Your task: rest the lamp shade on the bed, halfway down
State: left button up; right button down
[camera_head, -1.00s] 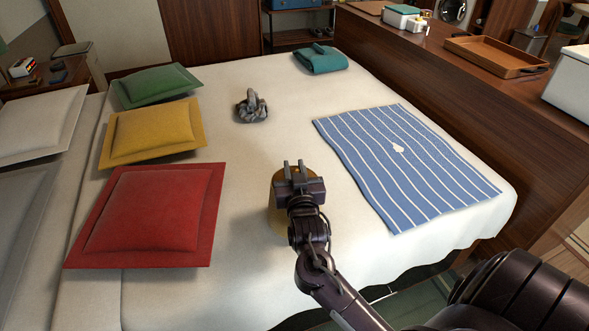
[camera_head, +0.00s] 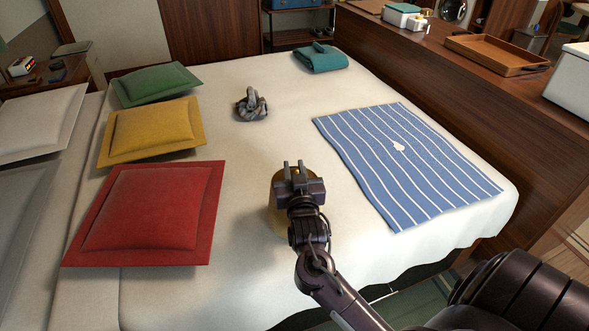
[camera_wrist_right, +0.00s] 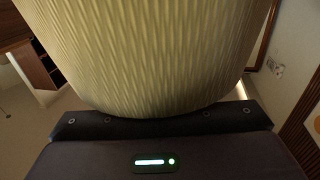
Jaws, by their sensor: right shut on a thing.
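The lamp shade (camera_wrist_right: 150,50) fills the upper part of the right wrist view, yellowish with a ribbed, pleated surface. In the head view its yellow-tan side (camera_head: 274,212) shows past my right gripper (camera_head: 293,168), which hides most of it. My right gripper is shut on the shade. The shade appears over the near middle part of the white bed (camera_head: 240,165); I cannot tell whether it touches the bed. My left gripper is not in view.
Red (camera_head: 150,212), yellow (camera_head: 152,130) and green (camera_head: 156,84) cushions lie along the left of the bed. A blue striped cloth (camera_head: 400,165) lies at right, a grey crumpled thing (camera_head: 251,105) in the middle, a teal folded cloth (camera_head: 321,58) at the back. Bare sheet lies between them.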

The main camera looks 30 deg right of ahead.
jog(key=shift+f, duration=0.45)
jog(key=c, duration=1.2)
grip_release()
jog(key=shift+o, duration=0.2)
